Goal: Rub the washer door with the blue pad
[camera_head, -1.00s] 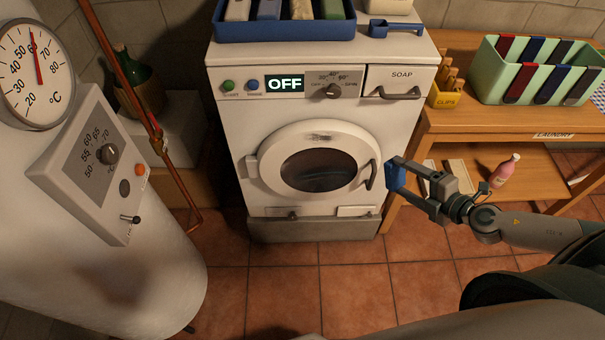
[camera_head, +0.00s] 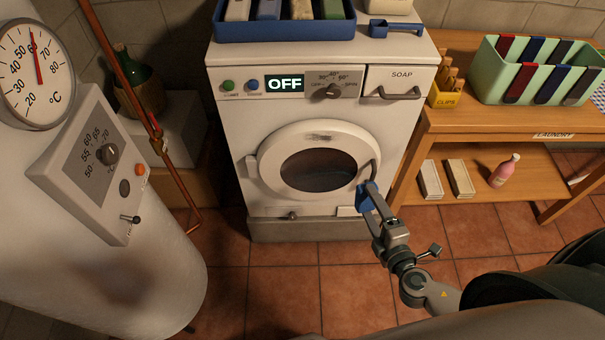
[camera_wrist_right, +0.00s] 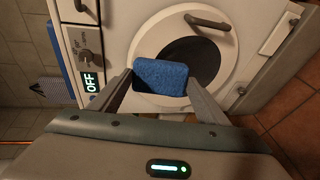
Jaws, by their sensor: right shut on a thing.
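The white washer (camera_head: 300,222) stands against the back wall, its display reading OFF. Its round door (camera_head: 270,165) is closed, with a dark smudge (camera_head: 320,137) on the top of the rim and a handle at the right. My right gripper (camera_head: 368,195) is shut on the blue pad (camera_head: 363,199), in front of the door's lower right edge. In the right wrist view the pad (camera_wrist_right: 161,77) sits between the two fingers, over the door glass (camera_wrist_right: 203,62). I cannot tell whether the pad touches the door. My left gripper is not in view.
A wooden table (camera_head: 470,121) with a green divided box (camera_head: 490,85) and a yellow clips box (camera_head: 444,97) stands right of the washer. A white boiler (camera_head: 150,275) and copper pipe (camera_head: 120,65) fill the left. The tiled floor in front is clear.

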